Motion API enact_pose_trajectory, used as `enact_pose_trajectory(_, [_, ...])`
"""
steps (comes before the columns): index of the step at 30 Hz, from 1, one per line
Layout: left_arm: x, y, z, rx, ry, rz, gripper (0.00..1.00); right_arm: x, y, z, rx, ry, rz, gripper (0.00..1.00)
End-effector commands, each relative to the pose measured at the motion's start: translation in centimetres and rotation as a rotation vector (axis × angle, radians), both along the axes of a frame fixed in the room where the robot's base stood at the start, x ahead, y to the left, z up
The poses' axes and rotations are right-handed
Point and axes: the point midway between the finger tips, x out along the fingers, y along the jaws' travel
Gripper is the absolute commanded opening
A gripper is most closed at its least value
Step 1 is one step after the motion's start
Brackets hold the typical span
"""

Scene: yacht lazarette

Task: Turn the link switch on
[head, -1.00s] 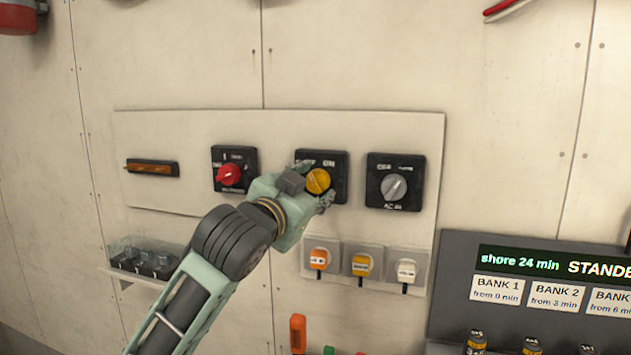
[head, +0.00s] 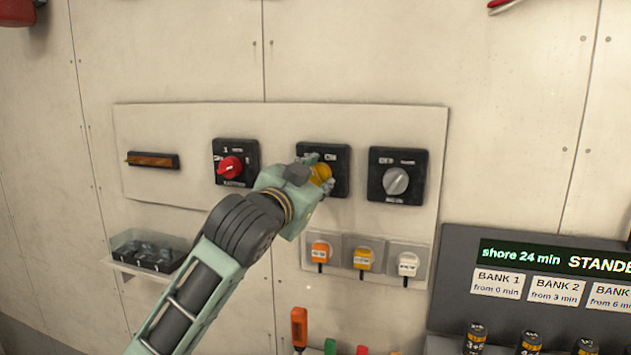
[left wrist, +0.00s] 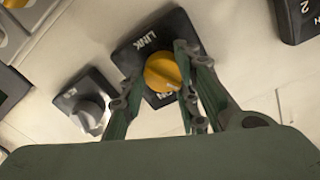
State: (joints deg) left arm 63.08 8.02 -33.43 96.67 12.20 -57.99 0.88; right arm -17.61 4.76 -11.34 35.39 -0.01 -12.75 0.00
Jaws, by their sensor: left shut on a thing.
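The link switch (head: 338,160) is a black square plate with a yellow round knob, in the middle of the wall panel. In the left wrist view its plate (left wrist: 135,58) reads LINK, with ON partly showing at the lower right. My left gripper (head: 319,172) is shut on the yellow knob (left wrist: 161,72), with fingers on both sides of it in the left wrist view. My right gripper is not in view.
A red-knob switch (head: 230,167) is left of the link switch and a grey-knob switch (head: 396,181) right of it.

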Motion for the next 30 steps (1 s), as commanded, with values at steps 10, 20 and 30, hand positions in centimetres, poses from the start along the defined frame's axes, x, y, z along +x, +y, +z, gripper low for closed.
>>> enact_pose_trajectory(10, [-0.1, -0.3, -0.3, 0.083, -0.016, -0.006, 0.03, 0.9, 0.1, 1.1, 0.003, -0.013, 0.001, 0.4])
enact_pose_trajectory(20, [-0.1, -0.2, -0.3, 0.336, -0.094, -0.009, 0.03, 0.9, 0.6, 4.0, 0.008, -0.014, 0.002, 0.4])
enact_pose_trajectory(30, [0.0, -0.1, -0.6, 0.639, -0.19, -0.011, 0.03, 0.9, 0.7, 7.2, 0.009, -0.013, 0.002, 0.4])
